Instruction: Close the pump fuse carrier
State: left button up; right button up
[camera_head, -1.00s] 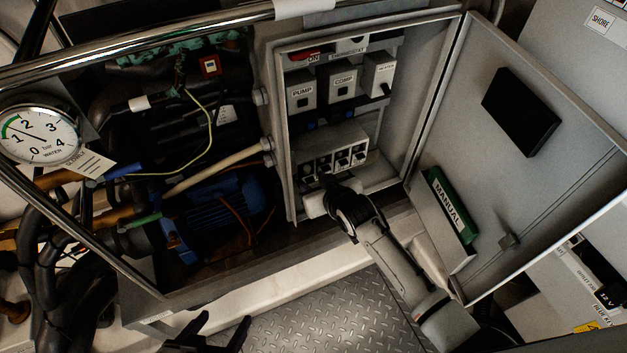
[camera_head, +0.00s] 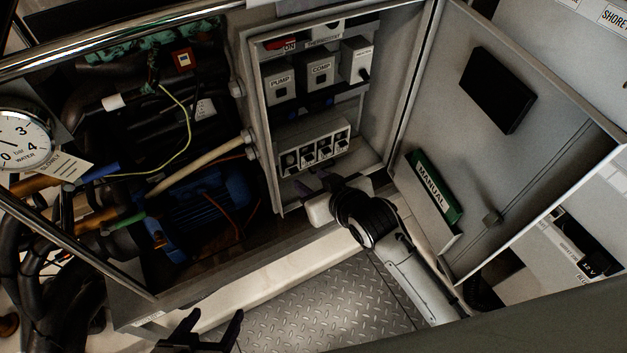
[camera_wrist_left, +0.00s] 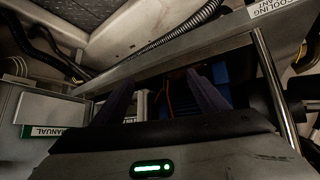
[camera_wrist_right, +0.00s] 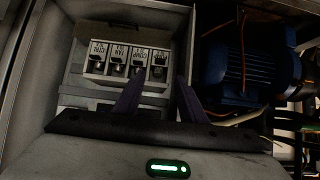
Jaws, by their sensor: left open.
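My left gripper (camera_head: 212,325) is open and empty at the lower left, above the floor.
The box door (camera_head: 510,150) stands open at the right, with a green manual (camera_head: 432,187) in its pocket and a black block (camera_head: 488,88) on it. Left of the box are a blue pump motor (camera_head: 208,215), hoses and a pressure gauge (camera_head: 22,140). A metal rail crosses the upper left.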

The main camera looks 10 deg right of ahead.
jog(key=shift+s+r, duration=0.1)
jog(key=shift+r, duration=0.05)
jog(key=t+y+b, duration=0.2)
jog(key=t+b, duration=0.5)
jog(key=b, duration=1.5)
send_near(290, 167)
pick_arm(q)
notch_tip(290, 167, down, 16)
jog(key=w+d, duration=0.1)
jog(key=d, duration=0.1)
jog(key=shift+t+h+b, duration=0.35)
jog(key=shift+t+h, duration=0.05)
pick_arm(e)
jog(key=f+x, duration=0.1)
jog(key=x, duration=0.5)
jog(key=shift+d, duration=0.25)
pick_arm(q)
jog(key=shift+d+r, duration=0.1)
